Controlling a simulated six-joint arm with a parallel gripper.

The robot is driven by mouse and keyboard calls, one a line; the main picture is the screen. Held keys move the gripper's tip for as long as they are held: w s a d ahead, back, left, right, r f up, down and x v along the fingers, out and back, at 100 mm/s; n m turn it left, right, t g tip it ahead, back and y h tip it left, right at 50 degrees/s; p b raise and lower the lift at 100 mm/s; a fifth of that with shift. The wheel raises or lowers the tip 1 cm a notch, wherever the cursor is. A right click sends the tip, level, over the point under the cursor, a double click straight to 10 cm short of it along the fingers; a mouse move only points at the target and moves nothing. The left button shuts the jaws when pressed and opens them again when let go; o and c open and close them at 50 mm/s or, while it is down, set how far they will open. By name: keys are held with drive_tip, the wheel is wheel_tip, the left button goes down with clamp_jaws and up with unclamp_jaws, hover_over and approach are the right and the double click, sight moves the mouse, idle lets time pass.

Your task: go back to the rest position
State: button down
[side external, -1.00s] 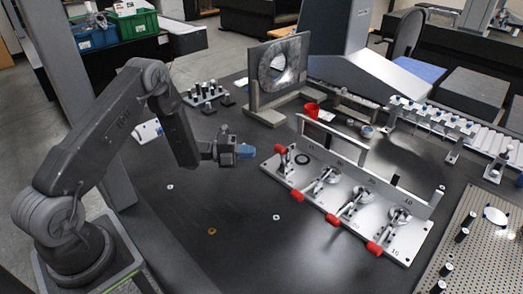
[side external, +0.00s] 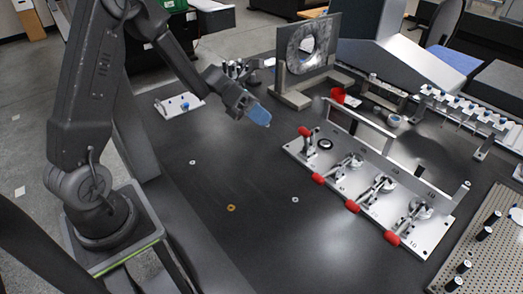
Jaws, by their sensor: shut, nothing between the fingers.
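My gripper (side external: 258,115), with its blue fingers, is shut and empty in the side external view. It hangs in the air above the dark table (side external: 240,175), tilted down to the right. It is left of the silver clamp fixture (side external: 375,185) and apart from it. My arm reaches up from its base at the left and bends down to the gripper. No rest position is marked in view.
The fixture has several red-handled toggle clamps. Behind it stand a grey plate with a round hole (side external: 333,47) and a red cup (side external: 338,95). A small white plate (side external: 178,106) lies near the left edge. Small washers lie on the otherwise clear table front.

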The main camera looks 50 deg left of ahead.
drive_tip(key=s+d+r+m+g+y, duration=0.3)
drive_tip(key=s+d+r+m+y, duration=0.35)
drive_tip(key=s+m, duration=0.6)
drive_tip(key=s+a+r+m+t+y, duration=0.2)
drive_tip(key=s+r+m+t+y, duration=0.3)
drive_tip(key=m, duration=1.1)
drive_tip(key=shift+s+a+y, duration=0.3)
drive_tip(key=shift+s+y, duration=0.85)
drive_tip(key=shift+s, duration=0.45)
drive_tip(key=shift+r+m, duration=0.1)
drive_tip(key=shift+m, duration=0.15)
